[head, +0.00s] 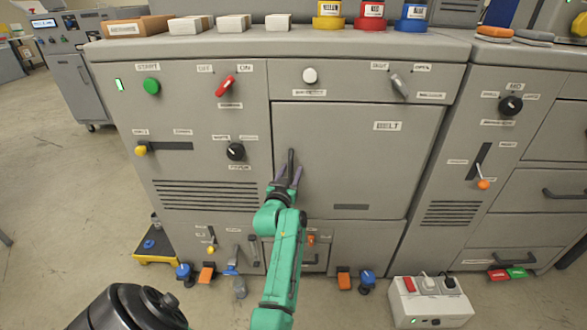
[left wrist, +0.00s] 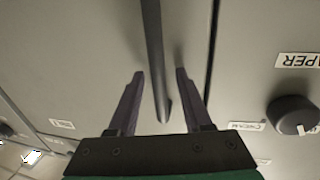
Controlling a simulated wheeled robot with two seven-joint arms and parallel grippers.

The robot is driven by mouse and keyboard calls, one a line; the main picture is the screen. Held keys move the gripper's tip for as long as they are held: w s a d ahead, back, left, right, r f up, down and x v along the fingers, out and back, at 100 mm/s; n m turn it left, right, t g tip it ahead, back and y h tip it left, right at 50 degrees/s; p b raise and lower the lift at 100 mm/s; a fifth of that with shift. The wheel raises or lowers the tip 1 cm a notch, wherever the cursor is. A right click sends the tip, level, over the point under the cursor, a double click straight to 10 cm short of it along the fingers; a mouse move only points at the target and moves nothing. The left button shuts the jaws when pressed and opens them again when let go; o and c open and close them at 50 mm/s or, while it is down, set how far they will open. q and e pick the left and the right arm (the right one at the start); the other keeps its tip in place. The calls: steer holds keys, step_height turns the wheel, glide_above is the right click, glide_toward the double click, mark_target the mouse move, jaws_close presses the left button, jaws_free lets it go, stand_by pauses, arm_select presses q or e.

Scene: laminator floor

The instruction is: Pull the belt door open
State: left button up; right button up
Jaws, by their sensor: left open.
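The belt door (head: 360,160) is a grey panel labelled BELT on the front of the grey machine, and it looks shut. Its dark upright bar handle (head: 291,160) is near the door's left edge. My left gripper (head: 287,174) is open at the lower part of the handle. In the left wrist view the handle (left wrist: 153,50) runs between the two spread fingers of the gripper (left wrist: 159,73), with gaps on both sides. I cannot tell how deep the handle sits between them. My right gripper is not in view.
A black knob (head: 235,151) sits left of the door, also seen in the left wrist view (left wrist: 292,115). A grey lever (head: 399,85) is above the door. A white switch box (head: 430,301) stands on the floor at right. Floor left of the machine is mostly open.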

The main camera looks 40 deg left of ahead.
arm_select(q)
steer(key=shift+s+d+r, duration=0.1)
steer(key=shift+s+r, duration=0.05)
steer(key=shift+s, duration=0.05)
jaws_close()
stand_by(1.2)
